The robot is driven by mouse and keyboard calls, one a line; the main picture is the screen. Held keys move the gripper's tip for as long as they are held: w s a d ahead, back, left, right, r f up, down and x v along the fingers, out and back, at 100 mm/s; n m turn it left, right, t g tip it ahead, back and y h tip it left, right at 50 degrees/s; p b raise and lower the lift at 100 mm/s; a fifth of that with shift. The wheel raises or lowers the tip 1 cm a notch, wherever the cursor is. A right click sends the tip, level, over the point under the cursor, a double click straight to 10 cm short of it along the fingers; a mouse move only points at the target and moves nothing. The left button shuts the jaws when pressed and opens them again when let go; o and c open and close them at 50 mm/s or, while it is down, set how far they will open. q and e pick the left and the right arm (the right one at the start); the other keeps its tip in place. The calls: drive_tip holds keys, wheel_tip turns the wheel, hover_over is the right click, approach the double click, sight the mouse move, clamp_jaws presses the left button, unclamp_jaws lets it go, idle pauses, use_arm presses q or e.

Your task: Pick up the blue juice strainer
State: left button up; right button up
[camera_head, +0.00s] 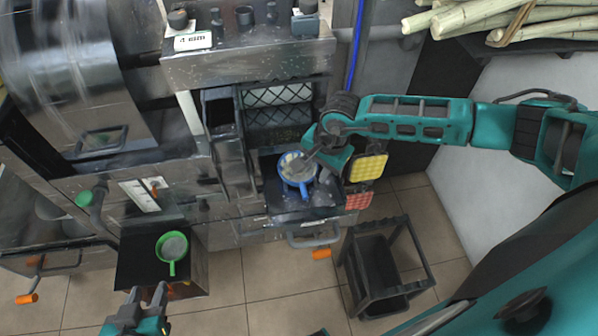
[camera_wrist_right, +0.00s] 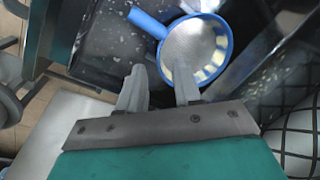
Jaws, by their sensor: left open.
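The blue juice strainer (camera_head: 297,183) has a round mesh bowl and a short handle pointing toward the front. It sits on the dark tray (camera_head: 325,203) of the press. My right gripper (camera_head: 306,163) is over the strainer's far right rim. In the right wrist view, the fingers of this gripper (camera_wrist_right: 160,82) are apart, one overlapping the strainer bowl (camera_wrist_right: 193,45) and the other just outside its rim. Contact cannot be told. A green strainer (camera_head: 172,246) lies on a dark box at lower left. My left gripper (camera_head: 147,296) is open and empty in front of that box.
A dark stand (camera_head: 385,262) is on the floor right of the press. Yellow and red blocks (camera_head: 367,168) hang beside the tray. Orange-tipped handles (camera_head: 322,253) stick out in front. Sugarcane stalks (camera_head: 480,18) lie at upper right. Tiled floor is free at the front centre.

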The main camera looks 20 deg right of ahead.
sight(300, 180)
drive_tip(key=shift+w+a+f, duration=0.1)
drive_tip(key=shift+f, duration=0.5)
drive_tip(key=shift+w+a+f, duration=0.1)
drive_tip(key=shift+f, duration=0.45)
clamp_jaws()
